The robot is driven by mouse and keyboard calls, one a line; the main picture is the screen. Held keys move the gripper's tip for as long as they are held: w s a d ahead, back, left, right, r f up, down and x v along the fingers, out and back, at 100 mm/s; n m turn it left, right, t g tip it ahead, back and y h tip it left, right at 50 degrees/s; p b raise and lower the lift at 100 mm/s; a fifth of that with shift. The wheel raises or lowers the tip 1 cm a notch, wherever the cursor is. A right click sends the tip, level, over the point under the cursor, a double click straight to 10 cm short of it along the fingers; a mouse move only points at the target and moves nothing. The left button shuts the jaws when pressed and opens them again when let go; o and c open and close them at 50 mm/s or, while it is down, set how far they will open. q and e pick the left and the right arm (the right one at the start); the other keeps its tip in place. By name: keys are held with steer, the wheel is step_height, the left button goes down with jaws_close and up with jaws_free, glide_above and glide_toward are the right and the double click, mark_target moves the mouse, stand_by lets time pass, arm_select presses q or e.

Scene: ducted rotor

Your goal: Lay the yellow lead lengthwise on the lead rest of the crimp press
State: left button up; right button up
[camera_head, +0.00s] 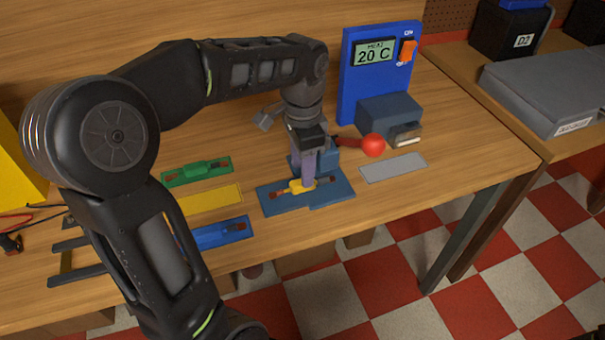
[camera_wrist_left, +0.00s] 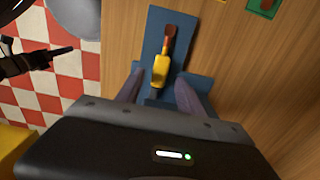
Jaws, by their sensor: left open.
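The yellow lead (camera_head: 299,187), with brown ends, lies on the blue flat rest of the crimp press (camera_head: 333,198). In the left wrist view the yellow lead (camera_wrist_left: 161,72) lies lengthwise along the blue rest (camera_wrist_left: 152,42), its brown end pointing away. My left gripper (camera_head: 308,183) is over the lead, pointing down. Its fingers (camera_wrist_left: 160,98) are open, one on each side of the lead's near end, which is partly hidden. The press body is mostly hidden behind my gripper; a red ball knob (camera_head: 373,145) shows beside it. A dark gripper, apparently my right (camera_wrist_left: 62,51), shows at the left wrist view's edge.
A green lead (camera_head: 203,170) lies on a green mat and a blue lead (camera_head: 234,228) on a blue mat. The yellow mat (camera_head: 211,198) and grey mat (camera_head: 393,167) are empty. A blue heater panel (camera_head: 349,80) reads 20 C. A side table holds a grey case (camera_head: 540,90).

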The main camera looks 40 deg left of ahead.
arm_select(q)
step_height(320, 180, up, 9)
steer(key=p, duration=0.2)
